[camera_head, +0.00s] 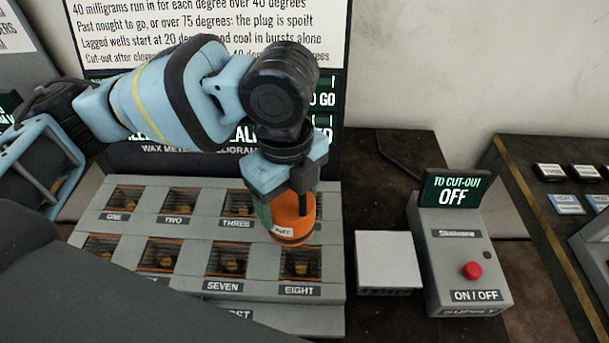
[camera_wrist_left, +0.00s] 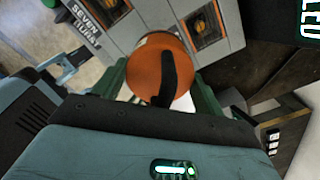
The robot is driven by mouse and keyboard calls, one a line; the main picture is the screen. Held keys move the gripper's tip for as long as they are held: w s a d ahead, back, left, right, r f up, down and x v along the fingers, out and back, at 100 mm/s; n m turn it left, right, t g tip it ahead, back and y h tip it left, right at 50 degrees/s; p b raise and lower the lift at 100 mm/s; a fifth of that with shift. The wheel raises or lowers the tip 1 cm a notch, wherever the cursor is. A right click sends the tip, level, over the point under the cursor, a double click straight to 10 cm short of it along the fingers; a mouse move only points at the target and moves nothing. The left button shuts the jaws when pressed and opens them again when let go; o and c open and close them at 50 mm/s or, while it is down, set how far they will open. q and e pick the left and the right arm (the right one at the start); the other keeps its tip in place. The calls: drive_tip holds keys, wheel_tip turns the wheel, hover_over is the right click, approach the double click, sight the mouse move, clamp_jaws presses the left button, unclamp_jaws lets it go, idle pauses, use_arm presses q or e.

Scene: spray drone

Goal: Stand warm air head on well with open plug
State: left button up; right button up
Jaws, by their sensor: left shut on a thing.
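My left gripper (camera_head: 290,200) is shut on the orange warm air head (camera_head: 293,222), a short round body with a small white label. It is held over the right end of the well bank (camera_head: 185,228), in front of the well in the back row right of THREE. That well is mostly hidden. Well EIGHT (camera_head: 300,263) is in the front row just below the head. In the left wrist view the head (camera_wrist_left: 158,62) sits between the green fingers, with a black strip across it. I cannot tell which plug is open, or whether the head touches the bank.
Right of the bank are a pale box (camera_head: 384,258) and a grey supply unit (camera_head: 455,250) with a red button and a display reading OFF. A sign board (camera_head: 210,30) stands behind. Dark table is bare behind the pale box.

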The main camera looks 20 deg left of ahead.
use_arm(q)
drive_tip(key=shift+w+a+f+b, duration=0.1)
drive_tip(key=shift+w+f, duration=0.6)
drive_tip(key=shift+w, duration=0.75)
drive_tip(key=shift+w+a+f+b, duration=0.15)
drive_tip(key=shift+w+f, duration=0.5)
drive_tip(key=shift+w, duration=0.8)
drive_tip(key=shift+w+a+f+b, duration=0.1)
drive_tip(key=shift+w+f, duration=0.6)
drive_tip(key=shift+w, duration=0.75)
drive_tip(key=shift+d+f, duration=0.1)
drive_tip(key=o, duration=1.3)
drive_tip(key=shift+f, duration=0.1)
drive_tip(key=shift+o, duration=0.2)
wheel_tip(320, 180, up, 12)
drive_tip(key=p, duration=0.1)
